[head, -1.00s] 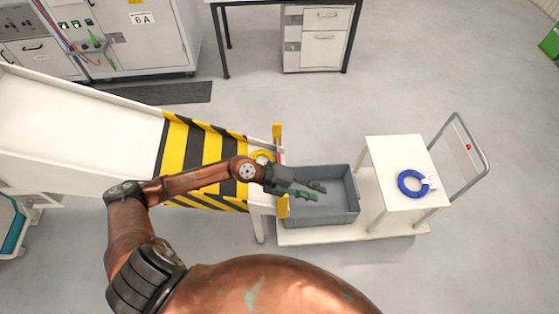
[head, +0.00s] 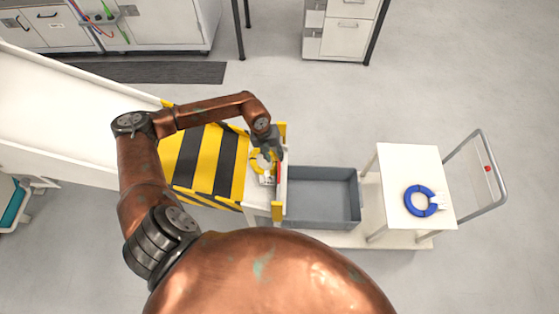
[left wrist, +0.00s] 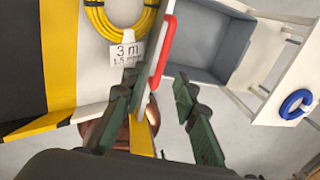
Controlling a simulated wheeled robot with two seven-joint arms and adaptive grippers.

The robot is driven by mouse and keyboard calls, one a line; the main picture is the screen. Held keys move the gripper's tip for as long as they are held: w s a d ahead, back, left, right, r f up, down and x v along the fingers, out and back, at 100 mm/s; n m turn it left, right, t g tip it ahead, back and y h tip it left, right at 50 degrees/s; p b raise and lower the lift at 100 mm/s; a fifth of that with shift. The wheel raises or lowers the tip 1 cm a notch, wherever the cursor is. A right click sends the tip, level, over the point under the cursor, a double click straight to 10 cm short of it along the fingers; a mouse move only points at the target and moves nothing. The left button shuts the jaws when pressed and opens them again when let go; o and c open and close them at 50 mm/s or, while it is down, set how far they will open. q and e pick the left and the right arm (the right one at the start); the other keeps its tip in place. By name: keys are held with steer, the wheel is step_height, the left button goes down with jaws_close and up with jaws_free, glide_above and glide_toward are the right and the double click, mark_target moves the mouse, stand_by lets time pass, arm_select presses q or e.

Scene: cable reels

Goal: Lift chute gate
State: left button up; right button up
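The chute gate is a white panel at the low end of the chute, between yellow posts. Its red handle (head: 279,172) shows in the head view and, larger, in the left wrist view (left wrist: 160,58). My left gripper (head: 270,155) is above the gate, pointing down. In the left wrist view its green fingers (left wrist: 152,98) are spread apart, with the gate's edge and handle between and beyond them. I cannot tell if either finger touches. A yellow cable coil (left wrist: 112,32) with a "3 m" tag lies in the chute behind the gate. My right gripper is not in view.
The chute (head: 70,95) has yellow-black stripes near its end. A grey bin (head: 322,222) stands beyond the gate on a white cart base. A white raised shelf (head: 405,165) on the right bears a blue cable coil (head: 419,201). Open floor surrounds the cart.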

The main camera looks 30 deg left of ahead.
mark_target(279, 166)
arm_select(q)
steer(key=f, duration=0.3)
steer(key=d+f+b, duration=0.1)
steer(key=shift+w+f, duration=0.2)
steer(key=shift+w, duration=0.15)
steer(key=shift+d+f, duration=0.2)
steer(key=shift+f, duration=0.75)
jaws_close()
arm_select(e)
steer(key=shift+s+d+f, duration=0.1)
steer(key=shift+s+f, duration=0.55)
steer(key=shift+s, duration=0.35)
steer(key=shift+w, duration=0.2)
